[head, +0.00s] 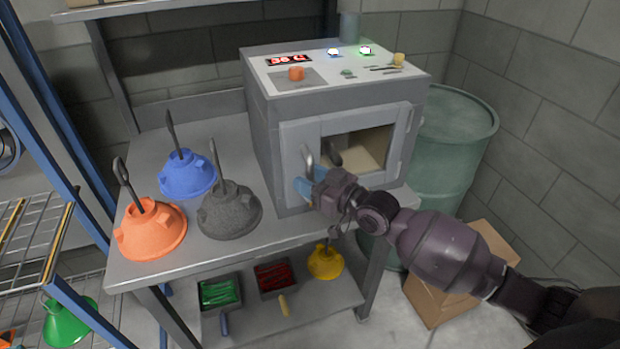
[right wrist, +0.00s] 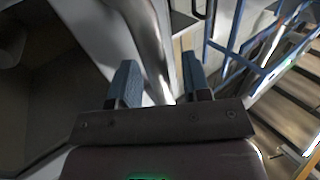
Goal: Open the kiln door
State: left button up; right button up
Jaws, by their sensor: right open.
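The grey kiln (head: 268,120) stands on the bench, and its front door (head: 300,137) looks closed. The door has a window (head: 362,150) showing a tan interior, a hinge on its right edge and a curved metal handle (head: 308,158) on its left. My right gripper (head: 303,186) is at the handle's lower part, its blue fingers partly hidden by the wrist. In the right wrist view, the open fingers (right wrist: 160,82) stand on either side of the shiny handle (right wrist: 150,40). Contact with it cannot be told. My left gripper is out of view.
Orange (head: 150,232), blue (head: 187,175) and dark grey (head: 229,210) hoods with hooks stand on the bench left of the kiln. A green barrel (head: 450,140) and a cardboard box (head: 438,298) are on the right. A wire rack (head: 30,240) stands at the left.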

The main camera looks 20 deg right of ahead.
jog(key=shift+c, duration=0.4)
grip_shut()
jog(key=shift+s, duration=0.2)
